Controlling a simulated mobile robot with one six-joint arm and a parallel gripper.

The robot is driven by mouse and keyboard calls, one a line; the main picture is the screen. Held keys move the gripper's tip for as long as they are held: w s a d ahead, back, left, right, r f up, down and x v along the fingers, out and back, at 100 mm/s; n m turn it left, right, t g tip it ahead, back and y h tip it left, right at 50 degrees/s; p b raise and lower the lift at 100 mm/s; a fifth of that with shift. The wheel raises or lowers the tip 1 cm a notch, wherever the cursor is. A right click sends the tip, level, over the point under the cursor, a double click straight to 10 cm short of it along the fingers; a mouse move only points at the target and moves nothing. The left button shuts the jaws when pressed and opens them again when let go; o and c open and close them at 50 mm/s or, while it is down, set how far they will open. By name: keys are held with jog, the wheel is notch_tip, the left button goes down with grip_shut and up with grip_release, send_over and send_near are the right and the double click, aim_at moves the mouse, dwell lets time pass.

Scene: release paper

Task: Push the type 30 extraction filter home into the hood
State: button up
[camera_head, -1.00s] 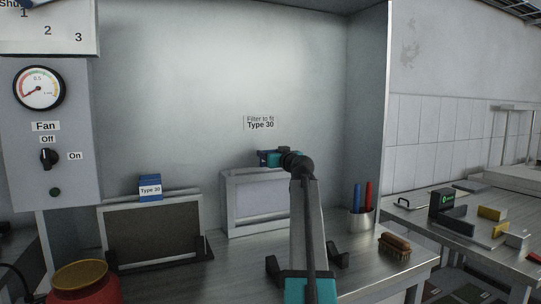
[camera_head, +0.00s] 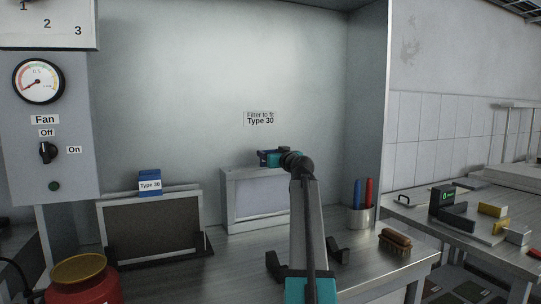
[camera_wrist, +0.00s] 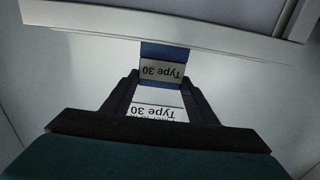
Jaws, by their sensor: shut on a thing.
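The held filter (camera_head: 262,196) is a pale-framed panel with a grey face, upright at the middle of the hood's back. My gripper (camera_head: 266,157) is at its top edge, shut on its blue tab. In the wrist view the blue tab (camera_wrist: 165,52) reads "Type 30" upside down and sits between my dark fingertips (camera_wrist: 160,76). The filter's pale frame (camera_wrist: 110,22) runs across the top of that view. The hood (camera_head: 180,90) has a wall sign (camera_head: 260,118) reading "Filter to fit Type 30". My arm hides the filter's right side, and its lower seating is unclear.
Another framed filter (camera_head: 152,232) with a blue tab stands in a dark holder at left; its tab's number is hard to read. A red jar (camera_head: 85,283), a pen cup (camera_head: 360,218) and a brush (camera_head: 396,241) stand around. The fan switch box (camera_head: 48,130) is at far left.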

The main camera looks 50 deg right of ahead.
jog(key=shift+f+b, duration=0.8)
jog(key=shift+f, duration=0.15)
jog(key=o, duration=1.8)
jog(key=shift+s, duration=0.15)
jog(key=v, duration=1.3)
jog(key=shift+s+a+p, duration=0.2)
jog(key=shift+s+p, duration=0.1)
jog(key=shift+r, duration=0.1)
